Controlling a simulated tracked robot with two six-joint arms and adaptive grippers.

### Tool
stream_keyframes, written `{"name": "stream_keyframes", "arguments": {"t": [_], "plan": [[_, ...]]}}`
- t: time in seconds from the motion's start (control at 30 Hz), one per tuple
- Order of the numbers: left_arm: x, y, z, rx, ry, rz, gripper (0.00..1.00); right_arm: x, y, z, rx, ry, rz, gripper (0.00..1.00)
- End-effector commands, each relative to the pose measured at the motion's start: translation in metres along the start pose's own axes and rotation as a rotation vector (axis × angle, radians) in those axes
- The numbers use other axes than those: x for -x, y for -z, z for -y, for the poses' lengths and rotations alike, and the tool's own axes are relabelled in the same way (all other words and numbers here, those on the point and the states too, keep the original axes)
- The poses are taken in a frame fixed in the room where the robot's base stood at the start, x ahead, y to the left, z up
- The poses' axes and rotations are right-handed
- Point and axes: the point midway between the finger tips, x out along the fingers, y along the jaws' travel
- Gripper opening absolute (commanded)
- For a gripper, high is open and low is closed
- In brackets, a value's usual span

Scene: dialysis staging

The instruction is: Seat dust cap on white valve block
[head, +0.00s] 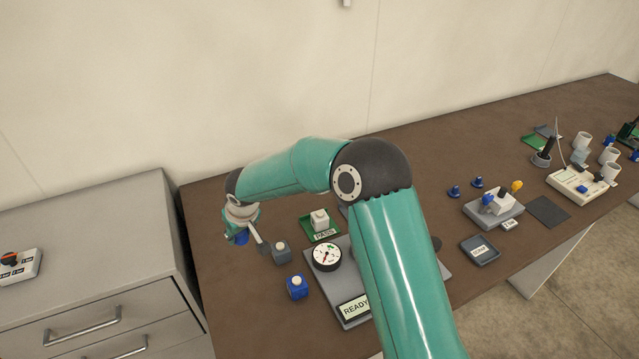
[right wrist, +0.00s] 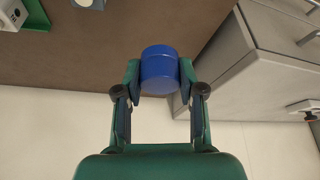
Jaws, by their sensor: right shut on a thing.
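My right gripper (head: 240,232) is over the left end of the brown table, its arm reaching across from the bottom. In the right wrist view its fingers (right wrist: 160,82) are shut on a blue cylindrical cap (right wrist: 159,68), seemingly the dust cap. A little of its blue (head: 242,238) shows under the gripper in the head view. A white block (head: 500,202) with a blue and a yellow fitting stands on a grey plate further right. My left gripper is not in view.
Two loose blue pieces, one here (head: 454,191), lie left of the grey plate. A dark tray (head: 480,250) is at the front edge. A grey cabinet (head: 90,260) adjoins left.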

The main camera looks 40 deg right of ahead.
Motion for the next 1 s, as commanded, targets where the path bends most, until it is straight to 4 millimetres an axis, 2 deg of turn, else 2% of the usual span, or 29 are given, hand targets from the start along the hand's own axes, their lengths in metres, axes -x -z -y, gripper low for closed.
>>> {"name": "stream_keyframes", "arguments": {"t": [0.03, 0.2, 0.3, 0.4, 0.5, 0.6, 1.0], "plan": [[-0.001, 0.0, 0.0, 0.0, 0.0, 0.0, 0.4, -0.004, 0.005, -0.037, -0.014, -0.005, -0.002, 0.25], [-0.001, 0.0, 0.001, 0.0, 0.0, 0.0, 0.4, -0.005, 0.012, -0.135, 0.013, 0.004, -0.002, 0.25], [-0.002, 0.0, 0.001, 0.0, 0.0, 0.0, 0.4, -0.002, 0.01, -0.183, 0.036, 0.012, -0.001, 0.25], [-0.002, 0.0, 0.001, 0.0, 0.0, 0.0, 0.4, 0.003, 0.007, -0.219, 0.057, 0.02, -0.001, 0.25], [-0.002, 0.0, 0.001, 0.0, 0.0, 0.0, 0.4, 0.006, 0.004, -0.242, 0.076, 0.027, 0.0, 0.25], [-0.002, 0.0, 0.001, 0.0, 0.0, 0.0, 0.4, 0.009, 0.002, -0.254, 0.086, 0.031, 0.001, 0.25], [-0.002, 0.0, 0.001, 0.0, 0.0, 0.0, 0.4, 0.01, 0.002, -0.257, 0.093, 0.033, 0.001, 0.25]]}}
